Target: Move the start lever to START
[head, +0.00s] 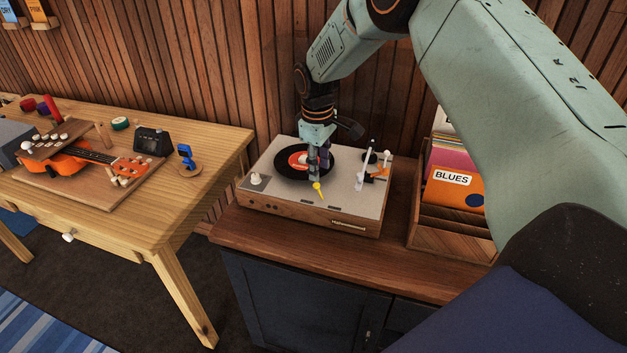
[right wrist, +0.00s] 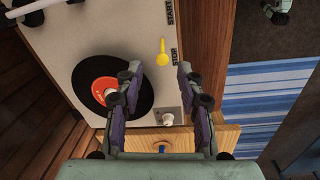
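The start lever (head: 321,192) is a small yellow lever on the front part of the record player's pale top. In the right wrist view the lever (right wrist: 162,50) lies beside the STOP label (right wrist: 174,57), with the START label (right wrist: 170,12) farther up. My right gripper (head: 318,179) points down over the deck, close to the lever. In the right wrist view its two fingers (right wrist: 161,72) are apart with nothing between them; the lever shows just beyond the gap. Whether a finger touches it I cannot tell.
A black record with a red label (head: 297,160) lies on the player, left of the gripper. The tonearm (head: 362,172) is at right. A record crate (head: 450,235) stands right of the player. A wooden table (head: 150,215) with a ukulele (head: 70,160) is at left.

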